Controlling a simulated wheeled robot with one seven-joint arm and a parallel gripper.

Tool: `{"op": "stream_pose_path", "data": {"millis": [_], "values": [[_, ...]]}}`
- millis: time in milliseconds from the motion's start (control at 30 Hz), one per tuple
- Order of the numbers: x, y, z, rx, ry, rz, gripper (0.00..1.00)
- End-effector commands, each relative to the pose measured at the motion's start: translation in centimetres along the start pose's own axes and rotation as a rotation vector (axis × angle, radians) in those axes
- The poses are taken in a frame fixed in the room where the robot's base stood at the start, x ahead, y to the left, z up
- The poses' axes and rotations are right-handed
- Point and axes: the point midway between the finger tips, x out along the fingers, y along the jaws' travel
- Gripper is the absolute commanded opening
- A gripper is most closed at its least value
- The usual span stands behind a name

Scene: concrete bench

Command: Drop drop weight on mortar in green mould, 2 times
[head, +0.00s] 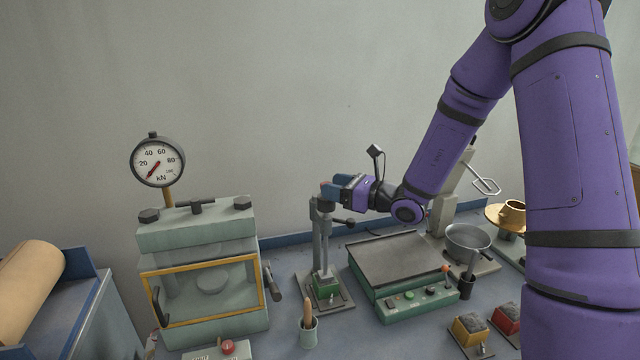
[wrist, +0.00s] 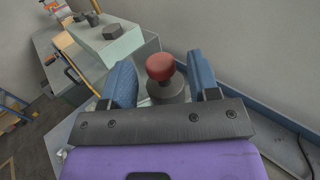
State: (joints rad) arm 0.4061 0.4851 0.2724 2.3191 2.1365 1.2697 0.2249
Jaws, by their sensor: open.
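The drop weight stand (head: 316,240) stands upright on the bench in the middle of the head view. The green mould (head: 326,288) sits on its base plate, under the rods. The mortar inside is too small to make out. In the wrist view the drop weight shows as a grey cylinder (wrist: 169,92) topped by a red knob (wrist: 160,66). My gripper (head: 328,189) is at the top of the stand. Its blue fingers (wrist: 160,75) are open, one on each side of the knob, with visible gaps. In the head view the fingers largely hide the knob.
A press with a gauge (head: 158,162) stands left of the stand. A green-framed table machine (head: 398,258), mixer bowl (head: 467,241) and brass cone (head: 512,214) are to the right. A yellow mould (head: 470,328), red mould (head: 507,318) and tool cup (head: 308,331) stand in front. The wall is close behind.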

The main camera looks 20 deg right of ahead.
Motion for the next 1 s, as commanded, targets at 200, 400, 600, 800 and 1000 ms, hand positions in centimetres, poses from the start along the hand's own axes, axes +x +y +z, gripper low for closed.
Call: {"op": "stream_pose_path", "data": {"millis": [200, 400, 600, 800, 1000], "values": [[3.1, 0.0, 0.0, 0.0, 0.0, 0.002, 0.55], [4.2, 0.1, 0.0, -0.001, 0.0, 0.001, 0.55], [4.3, 0.0, 0.0, -0.001, 0.0, 0.001, 0.55], [4.3, 0.0, 0.0, -0.001, 0.0, 0.001, 0.28], [4.3, 0.0, 0.0, -0.001, 0.0, 0.001, 0.0]]}}
